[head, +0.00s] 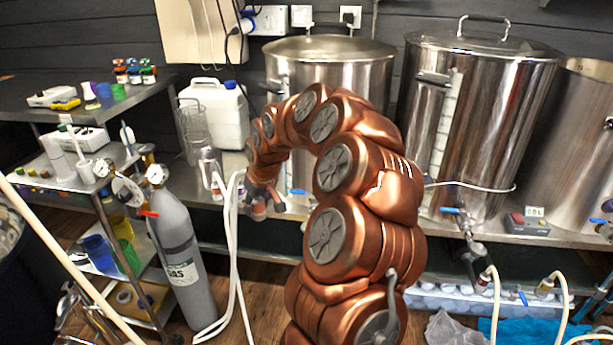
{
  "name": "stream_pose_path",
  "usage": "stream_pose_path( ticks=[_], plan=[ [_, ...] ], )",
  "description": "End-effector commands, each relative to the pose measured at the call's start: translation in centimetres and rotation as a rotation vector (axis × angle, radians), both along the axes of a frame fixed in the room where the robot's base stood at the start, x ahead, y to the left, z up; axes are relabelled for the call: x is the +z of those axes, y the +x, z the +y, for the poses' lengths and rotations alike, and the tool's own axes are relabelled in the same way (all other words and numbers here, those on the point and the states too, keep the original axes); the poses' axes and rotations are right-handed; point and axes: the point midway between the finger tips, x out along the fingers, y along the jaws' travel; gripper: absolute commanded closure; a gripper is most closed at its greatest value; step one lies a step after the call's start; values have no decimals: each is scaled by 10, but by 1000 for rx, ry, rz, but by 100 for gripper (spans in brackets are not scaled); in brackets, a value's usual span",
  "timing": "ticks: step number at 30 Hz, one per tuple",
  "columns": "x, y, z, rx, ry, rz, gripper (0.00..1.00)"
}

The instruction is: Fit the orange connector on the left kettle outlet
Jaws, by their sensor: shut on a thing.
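The left kettle (325,75) is a steel pot on the steel bench, partly hidden behind my copper-coloured arm. A blue valve handle (298,191) shows low in front of it; the outlet itself is mostly hidden by my arm. My gripper (262,206) points down left of that handle, apart from it, at the bench's front edge. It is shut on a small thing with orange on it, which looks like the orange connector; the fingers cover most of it. White hose (234,240) hangs beside the gripper.
A white jerrycan (215,112) is behind the gripper. The middle kettle (480,110) has a blue-handled valve (455,211) and hose. Another kettle (575,140) is at the right edge.

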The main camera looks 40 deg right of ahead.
Motion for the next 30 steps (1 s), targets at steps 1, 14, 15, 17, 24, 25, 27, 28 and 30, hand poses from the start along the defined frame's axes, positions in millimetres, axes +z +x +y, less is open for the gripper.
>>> stream_pose_path(
  ticks=[1,14,15,17,24,25,27,28,30],
  plan=[
    [10,-9,-23,-20,3,0,100],
    [24,-60,-127,-70,-5,-22,100],
    [24,-61,-130,-71,-6,-23,100],
    [23,-63,-132,-73,-7,-23,100],
    [13,-63,-132,-71,-6,-21,100],
    [11,-63,-132,-71,-5,-21,100],
    [6,-63,-131,-71,-5,-21,100],
    [3,-63,-131,-70,-5,-21,100],
    [-3,-63,-131,-70,-5,-22,100]
  ],
)
